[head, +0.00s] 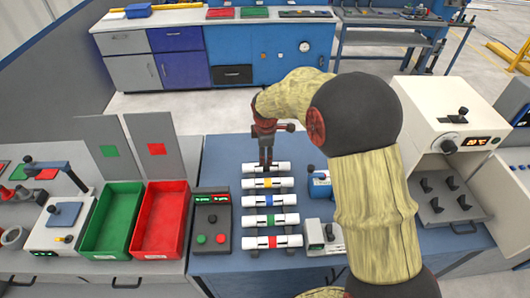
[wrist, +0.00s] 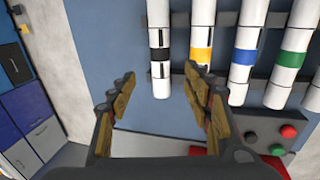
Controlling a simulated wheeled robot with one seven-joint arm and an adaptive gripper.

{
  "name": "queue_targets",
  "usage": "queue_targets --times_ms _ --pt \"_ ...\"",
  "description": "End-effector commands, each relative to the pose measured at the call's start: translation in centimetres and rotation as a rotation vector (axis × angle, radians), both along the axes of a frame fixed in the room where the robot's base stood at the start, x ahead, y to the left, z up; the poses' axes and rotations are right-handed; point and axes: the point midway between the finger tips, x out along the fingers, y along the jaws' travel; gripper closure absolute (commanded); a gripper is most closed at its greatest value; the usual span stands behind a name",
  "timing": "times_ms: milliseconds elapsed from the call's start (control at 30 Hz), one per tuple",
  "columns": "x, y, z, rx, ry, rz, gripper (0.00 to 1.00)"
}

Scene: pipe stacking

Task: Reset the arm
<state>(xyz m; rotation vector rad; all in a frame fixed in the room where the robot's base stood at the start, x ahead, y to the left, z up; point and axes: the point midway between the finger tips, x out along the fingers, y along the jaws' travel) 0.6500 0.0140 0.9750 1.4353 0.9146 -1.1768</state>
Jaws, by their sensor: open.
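My gripper (head: 266,160) points down over the far end of the pipe row. It also shows in the wrist view (wrist: 163,82), with its fingers spread and nothing held. White pipes with coloured bands lie across a dark rack on the blue bench. The black-banded pipe (head: 280,168) is farthest back, partly hidden by the fingers. In the wrist view its end (wrist: 160,82) appears between the fingertips, seemingly beyond them; the exact gap is unclear. Then come the yellow-banded (head: 268,183), blue-banded (head: 268,200), green-banded (head: 270,219) and red-banded (head: 272,241) pipes.
A control box (head: 210,222) with buttons stands left of the rack. Red (head: 158,252) and green (head: 107,250) bins are farther left. A white heated unit (head: 440,105) stands right. Small blue (head: 320,183) and grey (head: 322,232) devices sit close to the pipes' right ends.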

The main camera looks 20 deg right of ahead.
Motion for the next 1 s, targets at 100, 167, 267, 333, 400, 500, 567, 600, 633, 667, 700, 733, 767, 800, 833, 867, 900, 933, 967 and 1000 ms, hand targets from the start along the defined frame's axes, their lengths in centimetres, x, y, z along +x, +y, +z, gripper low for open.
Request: queue_targets --times_ms 100,167,267,333,400,500,567,600,633,667,700,733,767,800,833,867,900,933,967,1000 --pt "0.0 0.0 0.0 0.0 0.0 0.0 0.5" --pt "0.0 0.0 0.0 0.0 0.0 0.0 0.5" --pt "0.0 0.0 0.0 0.0 0.0 -0.001 0.5" --pt "0.0 0.0 0.0 0.004 -0.001 -0.016 0.5" --pt "-0.1 0.0 0.0 0.012 0.0 -0.055 0.5" --pt "-0.5 0.0 -0.2 0.035 0.011 -0.157 0.5" --pt "-1.7 0.0 -1.0 0.05 0.038 -0.238 0.5" --pt "-2.8 -0.1 -1.5 0.06 0.058 -0.297 0.5" --pt "-3.6 -0.1 -1.9 0.065 0.076 -0.343 0.5" --pt "-4.5 -0.1 -2.1 0.071 0.09 -0.388 0.5" --pt "-5.6 -0.1 -1.9 0.078 0.103 -0.447 0.5" --pt "-6.4 -0.1 -1.6 0.084 0.11 -0.49 0.5" --pt "-7.3 -0.1 -1.3 0.091 0.117 -0.536 0.5" --pt "-8.6 -0.2 -0.6 0.099 0.122 -0.597 0.5" --pt "-9.5 -0.2 0.0 0.106 0.125 -0.645 0.5" --pt "-10.6 -0.2 0.7 0.113 0.126 -0.69 0.5" --pt "-11.8 -0.3 1.7 0.123 0.125 -0.751 0.5" --pt "-12.8 -0.3 2.4 0.131 0.125 -0.793 0.5" --pt "-13.8 -0.3 3.1 0.14 0.122 -0.834 0.5" --pt "-15.1 -0.4 4.2 0.151 0.119 -0.888 0.5"
